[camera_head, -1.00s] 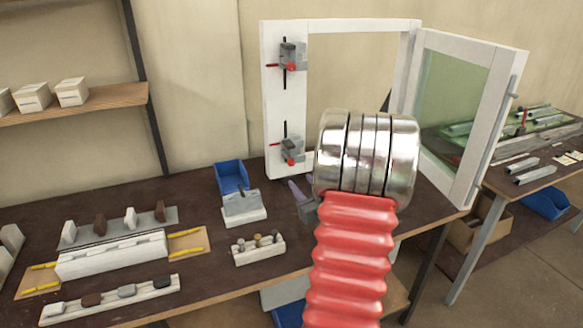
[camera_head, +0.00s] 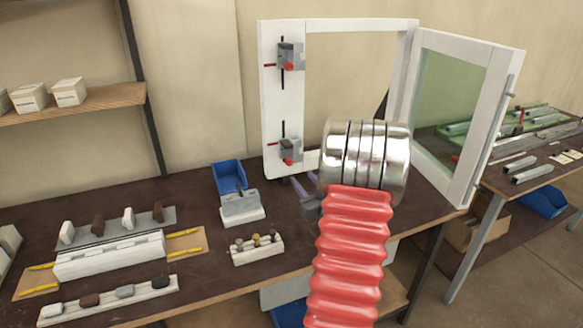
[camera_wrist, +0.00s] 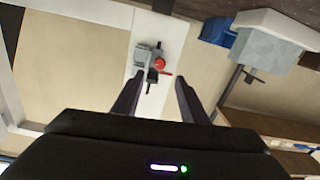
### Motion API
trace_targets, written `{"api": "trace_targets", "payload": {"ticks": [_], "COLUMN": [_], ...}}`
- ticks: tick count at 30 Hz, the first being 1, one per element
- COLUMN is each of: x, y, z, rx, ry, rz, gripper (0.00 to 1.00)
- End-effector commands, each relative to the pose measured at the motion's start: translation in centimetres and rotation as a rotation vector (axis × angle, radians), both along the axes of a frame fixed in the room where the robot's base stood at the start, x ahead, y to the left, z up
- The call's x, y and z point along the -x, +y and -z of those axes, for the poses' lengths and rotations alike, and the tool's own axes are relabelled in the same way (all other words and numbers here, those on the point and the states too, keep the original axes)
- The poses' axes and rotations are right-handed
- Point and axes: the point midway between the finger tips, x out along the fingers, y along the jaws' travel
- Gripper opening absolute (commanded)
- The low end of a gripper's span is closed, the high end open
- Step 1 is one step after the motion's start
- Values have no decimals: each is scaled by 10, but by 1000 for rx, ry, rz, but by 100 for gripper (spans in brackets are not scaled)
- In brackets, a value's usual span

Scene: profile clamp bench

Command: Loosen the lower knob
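The lower clamp (camera_head: 286,152) is a grey block with a red round knob (camera_head: 289,145) and a red bar to its left, low on the white frame's left post (camera_head: 272,105). In the upside-down wrist view, its red knob (camera_wrist: 159,63) shows beyond the fingertips, between their lines. A like upper clamp (camera_head: 292,55) with a red knob sits higher on the post. My gripper (camera_wrist: 158,85) is open and empty, its fingers apart and not touching the knob. In the head view my gripper (camera_head: 300,188) is partly hidden by my wrist, below and right of the knob.
A window sash (camera_head: 448,110) stands swung open at the right. On the bench are a blue bin (camera_head: 229,176), a grey-white block (camera_head: 240,206), a rack of small knobs (camera_head: 257,252) and a white rack (camera_head: 110,257). A shelf (camera_head: 85,103) is at the left.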

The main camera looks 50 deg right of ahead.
Motion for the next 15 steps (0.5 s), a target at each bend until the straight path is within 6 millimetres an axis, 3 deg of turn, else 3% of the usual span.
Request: {"api": "trace_targets", "payload": {"ticks": [15], "x": [-70], "y": [-38], "z": [1], "rx": [0], "ry": [0], "rz": [-1], "gripper": [40]}}
